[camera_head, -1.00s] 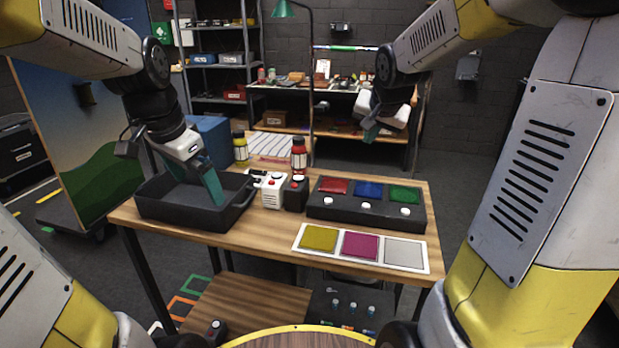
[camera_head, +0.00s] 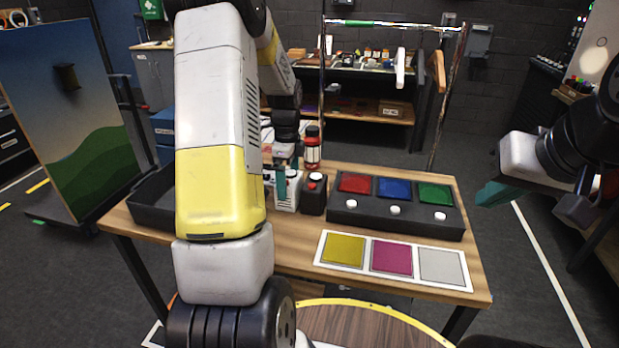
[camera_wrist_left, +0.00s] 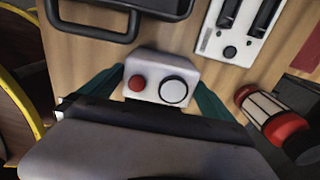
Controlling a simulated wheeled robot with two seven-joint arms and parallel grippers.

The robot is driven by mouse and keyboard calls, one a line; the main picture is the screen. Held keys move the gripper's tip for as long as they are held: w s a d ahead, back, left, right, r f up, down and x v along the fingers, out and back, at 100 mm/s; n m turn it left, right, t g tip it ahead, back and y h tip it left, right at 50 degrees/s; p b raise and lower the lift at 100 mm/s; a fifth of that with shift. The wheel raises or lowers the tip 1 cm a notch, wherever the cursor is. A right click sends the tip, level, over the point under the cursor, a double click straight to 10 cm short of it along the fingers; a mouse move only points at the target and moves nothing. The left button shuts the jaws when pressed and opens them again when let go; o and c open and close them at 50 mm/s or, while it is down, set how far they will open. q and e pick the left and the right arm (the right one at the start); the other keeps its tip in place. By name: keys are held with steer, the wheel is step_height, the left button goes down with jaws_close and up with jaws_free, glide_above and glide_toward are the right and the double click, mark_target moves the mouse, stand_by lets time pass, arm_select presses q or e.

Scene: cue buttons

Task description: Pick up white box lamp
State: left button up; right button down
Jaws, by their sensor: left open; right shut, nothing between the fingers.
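The white box lamp (camera_head: 287,196) stands on the wooden table, right of the black tray. In the left wrist view, the white box lamp (camera_wrist_left: 158,80) shows a red button and a round white lens on top. My left gripper (camera_wrist_left: 156,96) is open, with one teal finger on each side of the box. In the head view, my left gripper (camera_head: 284,178) is over the box, and my left arm covers much of the view. Whether the fingers touch the box cannot be told. My right gripper (camera_head: 493,193) is shut and empty, right of the table.
A black panel (camera_head: 395,213) holds coloured pads and white buttons. A pad card (camera_head: 391,260) lies in front. The dark tray (camera_head: 148,205) is left. A switch panel (camera_wrist_left: 240,35) is near.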

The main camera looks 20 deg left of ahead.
arm_select(q)
step_height(320, 180, down, 4)
steer(key=shift+f, duration=0.25)
steer(key=shift+r, duration=0.15)
steer(key=c, duration=1.7)
